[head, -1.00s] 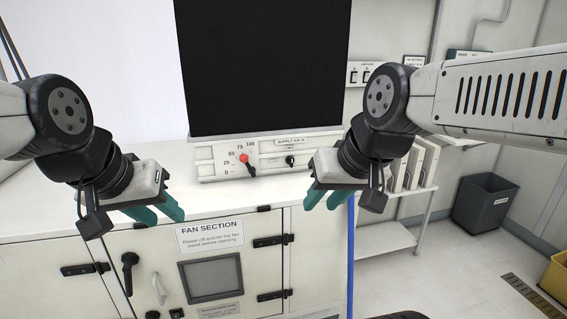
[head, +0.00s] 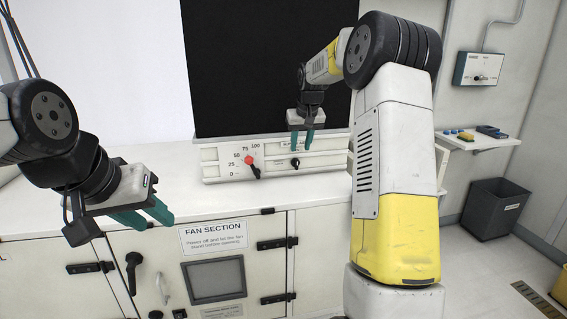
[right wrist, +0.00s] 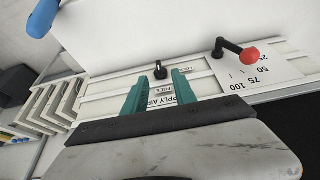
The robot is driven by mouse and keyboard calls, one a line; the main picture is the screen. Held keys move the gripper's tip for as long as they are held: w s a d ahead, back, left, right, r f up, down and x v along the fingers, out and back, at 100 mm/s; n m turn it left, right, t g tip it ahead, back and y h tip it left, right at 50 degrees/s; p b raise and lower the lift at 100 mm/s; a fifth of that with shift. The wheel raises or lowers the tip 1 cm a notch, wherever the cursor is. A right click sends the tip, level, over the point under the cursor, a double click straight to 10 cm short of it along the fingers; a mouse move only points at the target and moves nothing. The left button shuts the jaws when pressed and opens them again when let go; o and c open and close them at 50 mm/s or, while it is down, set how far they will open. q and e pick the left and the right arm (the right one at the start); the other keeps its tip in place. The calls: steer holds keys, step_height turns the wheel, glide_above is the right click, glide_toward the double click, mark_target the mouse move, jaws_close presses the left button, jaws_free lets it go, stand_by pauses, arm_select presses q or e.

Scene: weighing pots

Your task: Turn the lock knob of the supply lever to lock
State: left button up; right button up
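The lock knob (head: 295,162) is a small black knob on the pale panel (head: 222,152), right of the supply lever (head: 251,164), which is black with a red ball. My right gripper (head: 302,140) is open and empty, just above and in front of the knob, fingers pointing down. In the right wrist view, the knob (right wrist: 160,71) shows just beyond the gap between the teal fingertips (right wrist: 159,82), apart from both. Labels reading LOCK and FREE show near it, partly hidden by a finger. My left gripper (head: 146,214) is open and empty over the cabinet's front edge.
The panel stands on a white cabinet (head: 180,235) marked FAN SECTION, below a large black board (head: 265,60). The lever stands close to the left of my right gripper. A shelf (head: 480,142) and a dark bin (head: 494,209) are at the right. The cabinet top is clear.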

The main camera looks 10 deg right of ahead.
mark_target(297, 161)
steer(key=x, duration=0.5)
steer(key=w+x, duration=0.1)
steer(key=x, duration=0.4)
steer(key=shift+w+d, duration=0.1)
steer(key=shift+d, duration=0.1)
steer(key=shift+r, duration=0.1)
steer(key=shift+c, duration=0.2)
jaws_close()
